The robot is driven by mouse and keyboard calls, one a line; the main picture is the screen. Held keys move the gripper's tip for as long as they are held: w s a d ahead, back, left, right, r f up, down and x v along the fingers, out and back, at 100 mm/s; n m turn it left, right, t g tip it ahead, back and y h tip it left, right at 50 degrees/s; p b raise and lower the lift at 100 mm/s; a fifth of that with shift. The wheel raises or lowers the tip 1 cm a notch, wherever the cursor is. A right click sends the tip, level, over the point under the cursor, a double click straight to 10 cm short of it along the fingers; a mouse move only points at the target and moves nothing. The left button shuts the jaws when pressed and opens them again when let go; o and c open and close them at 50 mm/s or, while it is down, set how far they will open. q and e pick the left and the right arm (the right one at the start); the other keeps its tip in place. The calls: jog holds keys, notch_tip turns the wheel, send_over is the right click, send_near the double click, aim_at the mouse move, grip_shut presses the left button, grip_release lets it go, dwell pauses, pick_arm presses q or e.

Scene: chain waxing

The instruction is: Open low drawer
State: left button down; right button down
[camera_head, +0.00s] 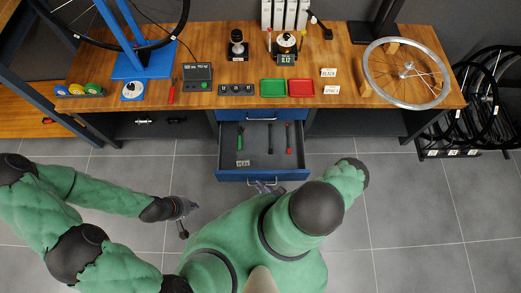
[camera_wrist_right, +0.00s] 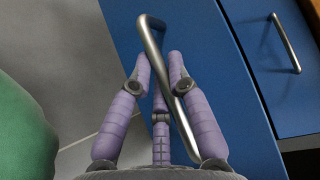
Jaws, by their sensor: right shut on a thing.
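A blue drawer under the workbench is pulled out, and its tray (camera_head: 262,160) holds a green-handled tool (camera_head: 240,137), a black tool (camera_head: 270,138) and a red-and-black tool (camera_head: 288,138). A closed blue drawer (camera_head: 285,114) is above it. My right gripper (camera_head: 262,187) is at the open drawer's front, partly hidden by my arm. In the right wrist view its purple fingers (camera_wrist_right: 163,75) are shut around the metal bar handle (camera_wrist_right: 183,118) on the blue front (camera_wrist_right: 210,60). My left gripper (camera_head: 187,210) is over the floor, left of the drawer; its finger opening is unclear.
The wooden workbench (camera_head: 215,94) carries a green tray (camera_head: 273,88), a red tray (camera_head: 301,88), gauges and a wheel (camera_head: 405,72). More wheels stand in a rack (camera_head: 490,110) at the right.

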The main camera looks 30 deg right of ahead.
jog(key=shift+s, duration=0.2)
jog(key=c, duration=1.1)
grip_release()
jog(key=shift+c, duration=0.2)
jog(key=v, duration=1.2)
